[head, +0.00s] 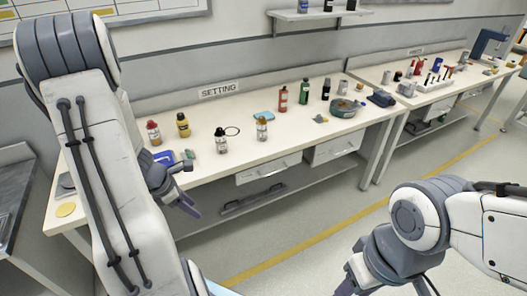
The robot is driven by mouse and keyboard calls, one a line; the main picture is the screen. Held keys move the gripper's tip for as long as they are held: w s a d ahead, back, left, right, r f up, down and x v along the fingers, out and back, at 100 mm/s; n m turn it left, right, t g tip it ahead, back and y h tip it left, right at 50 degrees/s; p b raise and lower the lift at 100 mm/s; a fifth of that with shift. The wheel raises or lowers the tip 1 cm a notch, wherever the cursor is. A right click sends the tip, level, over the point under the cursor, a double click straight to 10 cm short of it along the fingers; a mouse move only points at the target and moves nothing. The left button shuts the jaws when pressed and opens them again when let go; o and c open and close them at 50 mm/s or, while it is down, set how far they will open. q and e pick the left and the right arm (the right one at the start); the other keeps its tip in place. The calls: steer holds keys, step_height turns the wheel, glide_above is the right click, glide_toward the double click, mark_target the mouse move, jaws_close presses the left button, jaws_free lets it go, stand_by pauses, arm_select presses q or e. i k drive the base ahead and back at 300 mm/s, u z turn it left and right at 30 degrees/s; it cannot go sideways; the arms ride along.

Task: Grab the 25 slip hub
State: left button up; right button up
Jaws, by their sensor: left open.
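No part marked as the 25 slip hub can be read in the head view; labels are too small to tell. My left gripper (190,189) is open and empty at the front edge of the SETTING bench (225,172), left of the drawers. Its arm covers the bench's left part. Small items lie just behind it, including a blue item (165,157), partly hidden by the arm. My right gripper (362,272) is at the bottom edge, away from the benches; its fingers are too cut off to judge.
Several bottles, such as a red one (283,98) and a yellow one (183,125), stand on the bench. A round bowl (343,108) is to the right. A second bench (440,98) holds more parts. The floor (300,235) in front is clear.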

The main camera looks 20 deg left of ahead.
mark_target(222, 143)
steer(key=z, duration=0.6)
steer(key=i, duration=1.5)
steer(key=u, duration=0.6)
steer(key=i, duration=0.65)
steer(key=u, duration=0.9)
steer(key=i, duration=0.3)
steer(key=u, duration=0.3)
